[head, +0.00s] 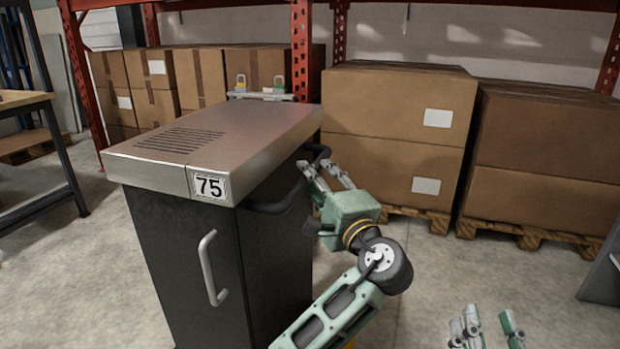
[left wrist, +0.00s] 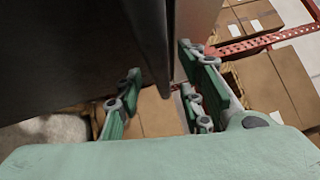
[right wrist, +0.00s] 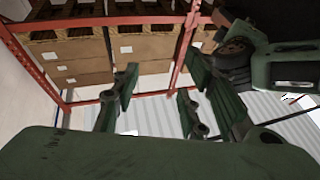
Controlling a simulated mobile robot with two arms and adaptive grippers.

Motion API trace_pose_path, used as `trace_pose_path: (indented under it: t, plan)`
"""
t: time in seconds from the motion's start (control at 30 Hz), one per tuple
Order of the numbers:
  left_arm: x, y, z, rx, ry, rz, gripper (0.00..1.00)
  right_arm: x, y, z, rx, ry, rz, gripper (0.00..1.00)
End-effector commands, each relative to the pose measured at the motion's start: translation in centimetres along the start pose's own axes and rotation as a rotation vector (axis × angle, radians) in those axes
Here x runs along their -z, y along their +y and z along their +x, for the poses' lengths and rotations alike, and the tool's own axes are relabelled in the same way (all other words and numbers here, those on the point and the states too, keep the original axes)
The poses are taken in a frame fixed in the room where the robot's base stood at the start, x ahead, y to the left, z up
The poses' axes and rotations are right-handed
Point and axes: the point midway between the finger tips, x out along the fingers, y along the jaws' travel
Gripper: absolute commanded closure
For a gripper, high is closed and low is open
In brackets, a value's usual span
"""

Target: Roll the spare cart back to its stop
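A tall dark cart (head: 240,250) with a brushed metal top and the number 75 on its front edge stands left of centre in the head view. A black bar handle (head: 280,200) runs along its right side. My left gripper (head: 322,168) is at the far end of this handle, fingers spread. In the left wrist view its fingers (left wrist: 160,100) stand apart with the dark bar between them; I cannot tell if they touch it. My right gripper (head: 488,328) is open and empty at the lower right, away from the cart. I cannot make out a stop.
Boxes on pallets (head: 398,130) stand behind and to the right of the cart, under red racking (head: 302,50). A workbench (head: 40,130) is at the left. Bare concrete floor (head: 440,270) lies right of the cart. A grey panel (head: 604,275) shows at the right edge.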

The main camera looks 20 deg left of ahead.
Motion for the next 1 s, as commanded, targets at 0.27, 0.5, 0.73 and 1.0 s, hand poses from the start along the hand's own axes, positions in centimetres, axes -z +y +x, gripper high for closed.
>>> trace_pose_path:
  t: [0.27,0.5,0.73,1.0]
  plan:
    - [0.0,0.0,2.5,0.0,0.001,0.0,0.64,2.3,-0.3,-0.1,0.006,0.119,0.005,0.6]
    - [0.0,0.0,2.6,0.0,0.001,0.0,0.64,2.4,-0.3,-0.1,0.006,0.124,0.005,0.6]
    - [0.1,0.0,2.6,0.0,0.001,0.0,0.83,2.4,-0.3,-0.1,0.006,0.123,0.005,0.6]
    - [0.1,0.1,2.5,-0.002,0.001,0.001,1.0,2.4,-0.3,-0.1,0.006,0.122,0.006,0.6]
